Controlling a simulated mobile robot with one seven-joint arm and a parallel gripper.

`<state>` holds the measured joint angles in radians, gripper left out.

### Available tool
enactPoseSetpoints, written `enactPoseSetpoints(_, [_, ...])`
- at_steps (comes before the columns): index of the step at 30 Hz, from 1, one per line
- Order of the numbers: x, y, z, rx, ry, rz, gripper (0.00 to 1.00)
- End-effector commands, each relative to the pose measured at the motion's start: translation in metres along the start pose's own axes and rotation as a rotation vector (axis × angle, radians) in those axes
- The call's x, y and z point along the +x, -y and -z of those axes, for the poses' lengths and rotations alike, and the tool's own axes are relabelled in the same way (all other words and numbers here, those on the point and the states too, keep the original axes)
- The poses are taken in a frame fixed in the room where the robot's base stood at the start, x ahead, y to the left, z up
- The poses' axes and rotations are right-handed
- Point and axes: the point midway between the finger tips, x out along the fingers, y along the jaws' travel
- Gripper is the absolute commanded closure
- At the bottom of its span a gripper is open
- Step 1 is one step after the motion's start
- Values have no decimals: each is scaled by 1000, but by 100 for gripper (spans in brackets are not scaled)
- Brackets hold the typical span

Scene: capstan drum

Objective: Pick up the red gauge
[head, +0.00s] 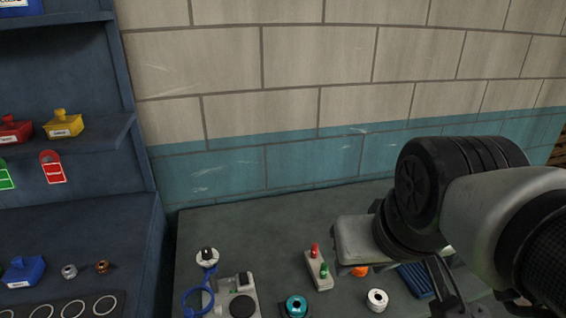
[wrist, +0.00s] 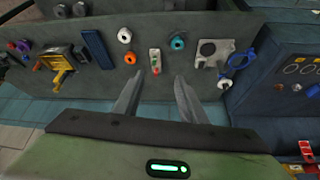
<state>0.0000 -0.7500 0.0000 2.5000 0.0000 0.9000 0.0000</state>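The red gauge (head: 53,167) is a flat red tag-like piece with a rounded top and white markings. In the head view it hangs upright below the edge of the blue shelf at left. A red piece (wrist: 307,150) at the lower right of the wrist view may be the same gauge, but I cannot tell. My gripper (wrist: 160,75) is open, with its two fingers apart and nothing between them. It is over the grey bench, far to the right of the red gauge. In the head view my arm's dark links largely hide it.
A green gauge (head: 6,175) hangs left of the red one. Red (head: 14,130) and yellow (head: 62,125) labelled blocks sit on the shelf (head: 105,132) above. The bench (head: 270,215) carries a grey fixture (head: 236,298), a red-green button box (head: 319,270) and ring parts.

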Motion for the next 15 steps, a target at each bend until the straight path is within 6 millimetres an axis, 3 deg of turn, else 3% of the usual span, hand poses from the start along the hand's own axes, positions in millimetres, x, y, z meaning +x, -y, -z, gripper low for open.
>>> enactPoseSetpoints(8, [10,0,54,-1,82,-21,62])
enactPoseSetpoints(15, [46,1,120,1,183,-37,62])
